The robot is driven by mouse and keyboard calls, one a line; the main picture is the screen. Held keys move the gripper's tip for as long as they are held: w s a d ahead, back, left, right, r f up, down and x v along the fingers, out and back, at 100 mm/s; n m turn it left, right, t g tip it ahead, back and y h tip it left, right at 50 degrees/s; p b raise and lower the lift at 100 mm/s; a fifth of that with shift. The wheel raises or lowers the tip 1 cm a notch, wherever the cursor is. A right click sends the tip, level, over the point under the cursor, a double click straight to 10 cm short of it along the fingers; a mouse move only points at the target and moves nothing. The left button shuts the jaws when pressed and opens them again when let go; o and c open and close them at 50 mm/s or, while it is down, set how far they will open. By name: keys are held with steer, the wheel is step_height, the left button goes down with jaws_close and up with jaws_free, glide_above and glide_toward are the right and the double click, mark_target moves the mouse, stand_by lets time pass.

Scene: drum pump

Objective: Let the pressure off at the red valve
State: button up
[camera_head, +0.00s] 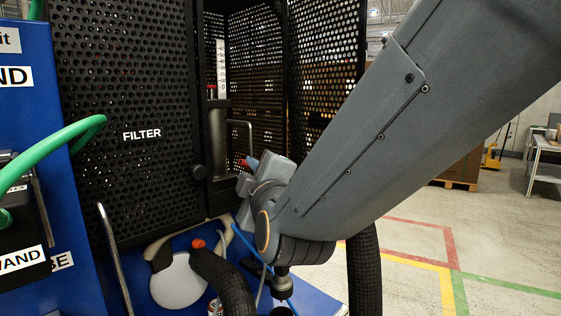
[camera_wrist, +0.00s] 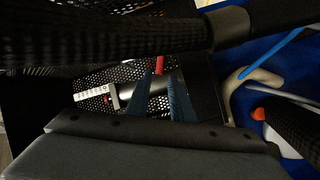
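A small red part (camera_head: 242,163), which looks like the red valve's handle, shows beside the dark upright cylinder inside the black mesh cabinet. In the wrist view the red part (camera_wrist: 159,65) appears at the ends of my gripper's two blue fingers. My gripper (camera_head: 250,163) reaches into the open cabinet, its tips close to the red part. In the wrist view the gripper (camera_wrist: 161,78) has its fingers apart, with a gap between them. I cannot tell whether they touch the red part. The valve body is mostly hidden by my wrist.
A white scale (camera_head: 220,65) with a red marker stands above the cylinder.

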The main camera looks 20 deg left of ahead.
mark_target(244, 164)
steer(key=p+x, duration=0.1)
steer(key=x, duration=0.6)
steer(key=shift+w+a, duration=0.15)
jaws_close()
